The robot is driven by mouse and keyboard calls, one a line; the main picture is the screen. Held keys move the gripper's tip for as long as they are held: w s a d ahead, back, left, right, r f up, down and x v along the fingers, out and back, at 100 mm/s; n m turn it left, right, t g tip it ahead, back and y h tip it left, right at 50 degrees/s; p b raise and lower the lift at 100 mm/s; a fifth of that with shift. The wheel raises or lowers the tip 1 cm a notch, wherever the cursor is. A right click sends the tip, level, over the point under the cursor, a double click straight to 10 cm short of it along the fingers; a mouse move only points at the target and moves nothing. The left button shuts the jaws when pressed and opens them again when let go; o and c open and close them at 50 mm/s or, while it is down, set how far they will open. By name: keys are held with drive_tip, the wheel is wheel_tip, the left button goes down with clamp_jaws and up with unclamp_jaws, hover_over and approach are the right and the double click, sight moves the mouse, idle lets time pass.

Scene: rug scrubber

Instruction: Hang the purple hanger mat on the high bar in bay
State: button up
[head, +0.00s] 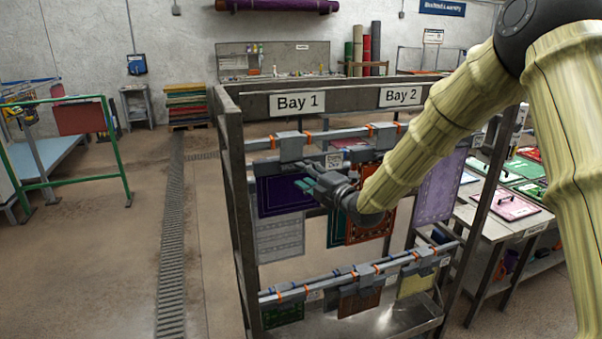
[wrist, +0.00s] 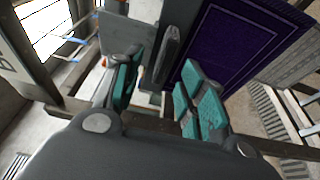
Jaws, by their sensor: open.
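The dark purple hanger mat (head: 280,198) hangs below a grey clamp hanger (head: 291,147) at the high bar (head: 337,132), on the Bay 1 side. In the wrist view the purple mat (wrist: 245,48) with its thin light border fills the upper right. My gripper (head: 316,184) is in front of the mat's right part in the head view. In the wrist view my gripper (wrist: 160,98) has its teal-padded fingers spread apart, with a grey upright part of the hanger seen beyond the gap. I cannot tell whether they touch it. The hanger's seat on the bar is partly unclear.
A red-orange mat (head: 368,226) and a grey mat (head: 280,238) hang close by. A lower bar (head: 330,283) holds several small mats. A lavender mat (head: 438,190) hangs at the right. The rack's posts (head: 238,215) stand close to my arm. Floor at left is open.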

drive_tip(key=v, duration=0.8)
drive_tip(key=s+d+f+m+g+h+b, duration=0.15)
drive_tip(key=s+f+m, duration=0.4)
drive_tip(key=f, duration=0.75)
drive_tip(key=s+d+f+m+g+h+b, duration=0.1)
drive_tip(key=s+d+f+m+g+h, duration=0.45)
drive_tip(key=f, duration=0.85)
drive_tip(key=s+f+m+t+b, duration=0.1)
drive_tip(key=s+f+m, duration=0.3)
drive_tip(key=s+f, duration=0.65)
drive_tip(key=s+d+f+m+g+h+b, duration=0.1)
drive_tip(key=s+d+f+m+g, duration=0.1)
drive_tip(key=s+f, duration=0.4)
drive_tip(key=s+d+f+m+g+h+b, duration=0.1)
drive_tip(key=s+f+m, duration=0.4)
drive_tip(key=s, duration=0.9)
drive_tip(key=s+d+f+m+g+h, duration=0.1)
drive_tip(key=s+d+f+m+g, duration=0.2)
drive_tip(key=s+f, duration=0.6)
drive_tip(key=s+g, duration=0.2)
drive_tip(key=shift+d+f+m+g+h+b, duration=0.25)
drive_tip(key=shift+d+m+g+h+b, duration=0.05)
drive_tip(key=shift+d+b, duration=0.1)
